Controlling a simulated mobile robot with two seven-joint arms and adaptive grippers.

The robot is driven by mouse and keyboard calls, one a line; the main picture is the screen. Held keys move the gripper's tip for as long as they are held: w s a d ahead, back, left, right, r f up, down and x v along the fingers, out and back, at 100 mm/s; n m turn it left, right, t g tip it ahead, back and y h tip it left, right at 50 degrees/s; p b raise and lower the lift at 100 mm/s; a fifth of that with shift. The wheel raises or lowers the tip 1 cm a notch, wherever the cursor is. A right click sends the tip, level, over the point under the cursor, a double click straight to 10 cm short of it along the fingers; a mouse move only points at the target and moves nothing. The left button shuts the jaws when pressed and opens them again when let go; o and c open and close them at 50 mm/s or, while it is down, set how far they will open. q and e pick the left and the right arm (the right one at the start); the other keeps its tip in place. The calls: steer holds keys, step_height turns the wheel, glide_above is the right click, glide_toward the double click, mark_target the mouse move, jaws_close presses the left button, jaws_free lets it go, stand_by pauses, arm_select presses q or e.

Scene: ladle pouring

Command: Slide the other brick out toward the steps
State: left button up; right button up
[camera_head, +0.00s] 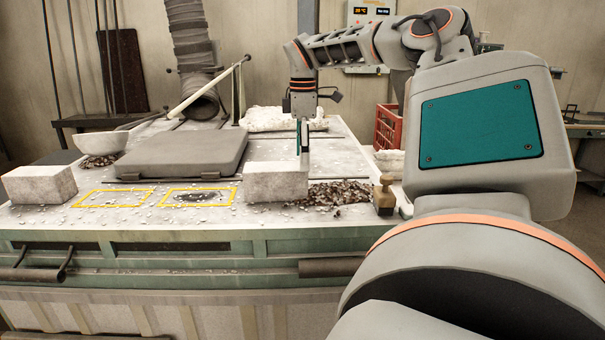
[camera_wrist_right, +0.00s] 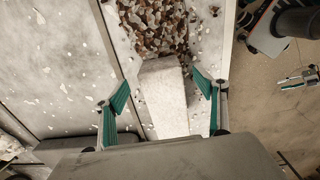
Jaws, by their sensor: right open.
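One pale grey brick (camera_head: 276,183) lies near the front of the table, right of the yellow outlines. Another pale brick (camera_head: 38,184) lies at the table's left front. My right gripper (camera_head: 303,152) points down at the right end of the first brick. In the right wrist view this brick (camera_wrist_right: 162,90) shows between the two spread fingers of the gripper (camera_wrist_right: 162,82), with a gap on each side. The near part of the brick is hidden by my gripper body. I cannot make out any steps. My left gripper is not seen.
Two yellow outlined rectangles (camera_head: 112,190) lie between the bricks; the right one surrounds a dark patch (camera_head: 195,196). A grey slab (camera_head: 180,153) lies behind them. Brown gravel (camera_head: 340,192) and a wooden-handled stamp (camera_head: 384,195) are right of the brick. A red crate (camera_head: 387,126) stands behind.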

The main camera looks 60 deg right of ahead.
steer(key=shift+r, duration=1.8)
